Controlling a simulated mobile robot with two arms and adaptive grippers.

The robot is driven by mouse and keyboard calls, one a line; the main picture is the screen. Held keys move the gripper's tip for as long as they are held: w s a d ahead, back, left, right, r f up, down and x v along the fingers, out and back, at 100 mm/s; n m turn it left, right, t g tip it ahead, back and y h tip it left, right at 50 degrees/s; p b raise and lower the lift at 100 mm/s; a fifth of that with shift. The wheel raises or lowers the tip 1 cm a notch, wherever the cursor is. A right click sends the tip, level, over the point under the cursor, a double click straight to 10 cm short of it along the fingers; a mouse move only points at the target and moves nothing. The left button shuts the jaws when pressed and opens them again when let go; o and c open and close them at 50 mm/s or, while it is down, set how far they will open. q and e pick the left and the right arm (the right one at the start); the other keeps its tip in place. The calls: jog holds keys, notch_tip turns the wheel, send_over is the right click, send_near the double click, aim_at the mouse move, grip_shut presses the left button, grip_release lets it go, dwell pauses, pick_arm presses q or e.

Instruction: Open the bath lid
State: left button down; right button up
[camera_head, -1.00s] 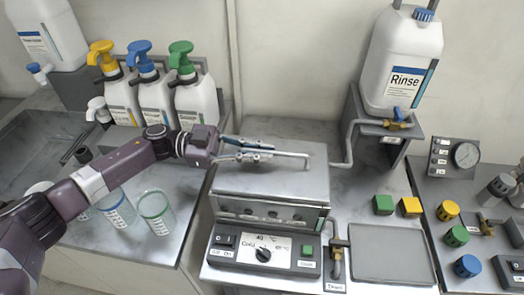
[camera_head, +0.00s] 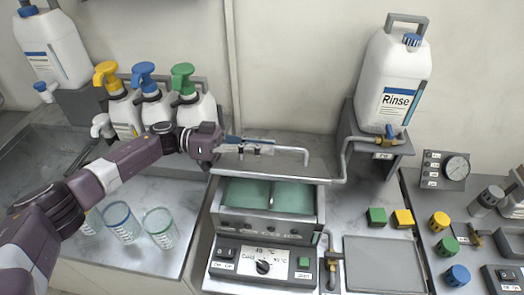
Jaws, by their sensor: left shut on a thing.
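The bath (camera_head: 270,226) is a metal box with a control panel on its front, and its inside shows two green areas (camera_head: 246,193) side by side. The bath lid (camera_head: 300,170) is raised off the front of the bath and shows as a narrow grey slab at the back. Its bent metal handle (camera_head: 295,150) runs along its top. My left gripper (camera_head: 268,148) is shut on the lid handle at its left part; the fingers hide that part of the handle. My right gripper is not in view.
Pump bottles (camera_head: 155,110) stand behind my left arm, and glass beakers (camera_head: 160,227) stand below it. The Rinse canister (camera_head: 395,85) sits on a raised stand to the right, with a pipe beside the bath. A flat grey plate (camera_head: 385,263) is empty.

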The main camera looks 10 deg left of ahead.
pick_arm(q)
jog(key=shift+w+r, duration=0.25)
jog(key=shift+w, duration=0.05)
jog(key=c, duration=2)
grip_release()
jog(key=shift+a, duration=0.1)
jog(key=a, duration=1.2)
jog(key=shift+f, duration=0.1)
